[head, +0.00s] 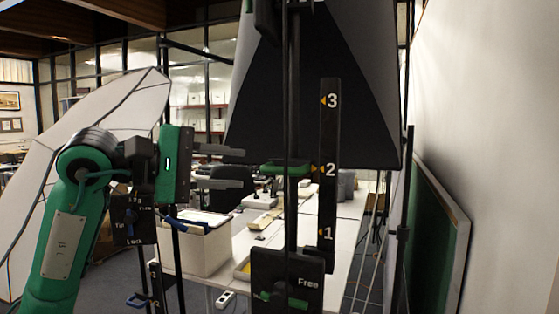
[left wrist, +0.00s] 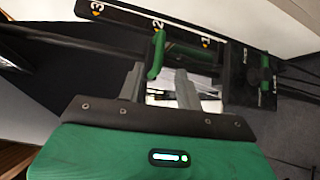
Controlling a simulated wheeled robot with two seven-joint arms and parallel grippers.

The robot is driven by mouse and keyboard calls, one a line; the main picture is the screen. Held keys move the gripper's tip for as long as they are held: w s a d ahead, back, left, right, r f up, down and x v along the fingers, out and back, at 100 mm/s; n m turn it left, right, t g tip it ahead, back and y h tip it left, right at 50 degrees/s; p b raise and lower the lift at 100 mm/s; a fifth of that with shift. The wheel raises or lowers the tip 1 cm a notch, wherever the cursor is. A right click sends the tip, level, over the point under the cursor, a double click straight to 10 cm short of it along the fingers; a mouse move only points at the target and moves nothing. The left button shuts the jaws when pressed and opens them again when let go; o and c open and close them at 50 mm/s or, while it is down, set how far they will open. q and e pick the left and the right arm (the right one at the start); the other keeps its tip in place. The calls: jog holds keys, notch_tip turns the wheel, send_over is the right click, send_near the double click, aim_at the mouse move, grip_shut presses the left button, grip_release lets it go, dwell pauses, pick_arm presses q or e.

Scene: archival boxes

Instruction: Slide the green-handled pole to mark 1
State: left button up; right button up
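The pole (head: 291,212) stands upright in the middle of the head view. Its green handle (head: 287,169) is level with mark 2 on the black scale board (head: 328,205), where an orange pointer sits. Mark 1 (head: 327,233) is lower on the board. Below, a black box (head: 270,262) reads "Free" beside a green lever (head: 284,299). My left gripper (head: 244,168) is open and empty, just left of the handle and apart from it. In the left wrist view the handle (left wrist: 156,54) shows beyond and between the open fingertips (left wrist: 158,69). My right gripper is not in view.
Another stand with a black "Lock" box (head: 134,222) and blue lever is below my left gripper. A large dark softbox (head: 365,110) is behind the pole. A white table (head: 345,210) with boxes lies beyond. A white wall (head: 490,120) closes the right side.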

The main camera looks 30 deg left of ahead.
aim_at(274, 169)
pick_arm(q)
jog(key=p+x, duration=0.4)
jog(key=x, duration=0.4)
jog(key=shift+w+d+r, duration=0.1)
jog(key=shift+w+d, duration=0.1)
jog(key=shift+w+d+f, duration=0.2)
jog(key=shift+w+d, duration=0.05)
jog(key=shift+w, duration=0.1)
grip_shut()
